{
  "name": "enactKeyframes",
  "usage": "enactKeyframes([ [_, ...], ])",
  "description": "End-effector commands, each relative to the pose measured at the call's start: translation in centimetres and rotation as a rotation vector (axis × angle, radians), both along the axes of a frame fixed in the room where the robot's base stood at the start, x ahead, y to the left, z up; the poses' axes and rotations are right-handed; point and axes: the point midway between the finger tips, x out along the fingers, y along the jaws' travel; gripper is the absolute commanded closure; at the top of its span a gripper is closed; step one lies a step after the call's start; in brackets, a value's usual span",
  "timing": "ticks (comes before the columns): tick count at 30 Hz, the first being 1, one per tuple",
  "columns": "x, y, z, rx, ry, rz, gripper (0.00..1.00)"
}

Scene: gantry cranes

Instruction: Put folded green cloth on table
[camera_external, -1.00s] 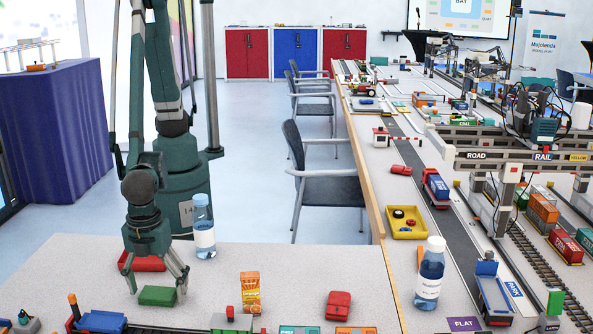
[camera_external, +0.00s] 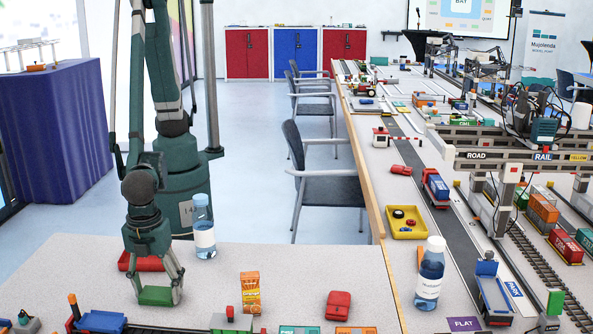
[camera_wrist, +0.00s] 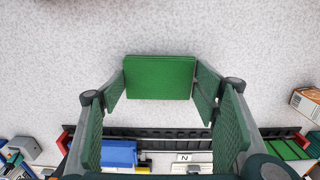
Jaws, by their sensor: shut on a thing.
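The folded green cloth (camera_external: 156,296) is a small flat green block on the light speckled table (camera_external: 60,275) at the near left. My gripper (camera_external: 157,291) points down over it, with fingers shut on its left and right sides. In the wrist view the cloth (camera_wrist: 160,77) lies between the finger pads, with its top face showing. It appears to rest on or very close to the tabletop; I cannot tell of a small gap.
A red tray (camera_external: 128,262) is behind my gripper, and a water bottle (camera_external: 203,228) stands to the right of it. An orange box (camera_external: 250,293) and a red case (camera_external: 338,305) are further right. A blue train wagon (camera_external: 100,321) is on the track in front. Table between box and case is clear.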

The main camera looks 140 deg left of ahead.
Motion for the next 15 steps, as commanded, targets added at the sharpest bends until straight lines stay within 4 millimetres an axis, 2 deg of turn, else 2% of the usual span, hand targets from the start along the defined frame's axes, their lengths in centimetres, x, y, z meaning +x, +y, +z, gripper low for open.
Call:
enactKeyframes([
  [8, 0.0, 0.0, 0.6, 0.000, 0.000, 0.000, 0.49],
  [15, 0.0, 0.0, 2.9, 0.000, 0.000, 0.000, 0.49],
])
